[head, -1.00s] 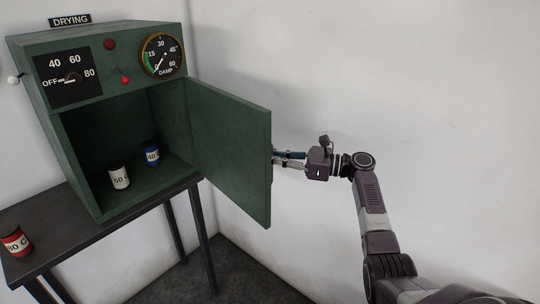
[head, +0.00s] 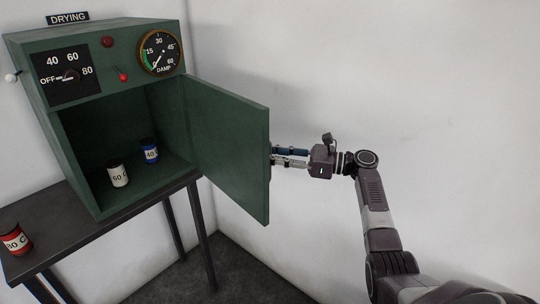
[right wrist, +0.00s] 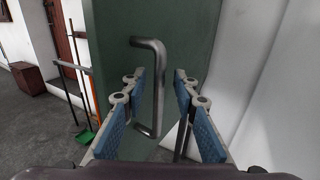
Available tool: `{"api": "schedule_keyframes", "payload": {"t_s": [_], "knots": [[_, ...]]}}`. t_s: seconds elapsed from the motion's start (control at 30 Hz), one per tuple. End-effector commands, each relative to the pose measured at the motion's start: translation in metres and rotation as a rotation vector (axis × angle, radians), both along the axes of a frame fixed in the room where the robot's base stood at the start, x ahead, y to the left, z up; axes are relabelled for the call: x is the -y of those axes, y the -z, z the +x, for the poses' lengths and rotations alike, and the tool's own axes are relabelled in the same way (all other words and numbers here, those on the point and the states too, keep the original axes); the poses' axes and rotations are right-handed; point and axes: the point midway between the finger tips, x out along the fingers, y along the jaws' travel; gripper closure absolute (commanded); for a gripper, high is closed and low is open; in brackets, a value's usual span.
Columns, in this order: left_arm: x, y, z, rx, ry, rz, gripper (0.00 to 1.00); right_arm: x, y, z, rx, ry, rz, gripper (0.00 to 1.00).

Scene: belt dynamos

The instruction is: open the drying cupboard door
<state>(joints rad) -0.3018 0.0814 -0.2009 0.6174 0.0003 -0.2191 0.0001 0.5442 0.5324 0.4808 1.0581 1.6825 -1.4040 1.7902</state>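The green drying cupboard (head: 40,120) stands on a dark table, and its door (head: 232,150) is swung wide open to the right. The inside is in plain view. My right gripper (head: 274,157) is at the door's free edge, on its outer side. In the right wrist view, the metal bar handle (right wrist: 157,90) stands upright on the door's face, between the two spread blue-padded fingers (right wrist: 152,100). The fingers look apart from the handle, with a gap on each side. My left gripper is not in view.
A white can (head: 117,173) and a blue can (head: 149,151) stand inside the cupboard. A red can (head: 15,239) stands on the table (head: 85,238) at the left. A white wall (head: 400,80) is behind the door and arm. Open floor lies below the door.

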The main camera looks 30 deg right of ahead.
Motion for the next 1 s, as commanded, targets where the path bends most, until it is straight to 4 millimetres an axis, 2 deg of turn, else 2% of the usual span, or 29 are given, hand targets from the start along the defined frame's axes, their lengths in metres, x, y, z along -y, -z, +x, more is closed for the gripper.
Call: {"api": "schedule_keyframes", "payload": {"t_s": [0.3,0.5,0.7,1.0], "knots": [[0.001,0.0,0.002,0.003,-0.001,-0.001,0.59,0.046,0.001,-0.05,-0.004,0.004,-0.003,0.73],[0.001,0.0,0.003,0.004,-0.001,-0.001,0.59,0.068,0.001,-0.074,-0.003,0.003,-0.001,0.73],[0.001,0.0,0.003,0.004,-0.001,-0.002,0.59,0.077,0.001,-0.083,-0.003,0.002,-0.001,0.73],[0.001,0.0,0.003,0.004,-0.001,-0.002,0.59,0.077,0.001,-0.084,-0.002,0.002,-0.001,0.73]]}}
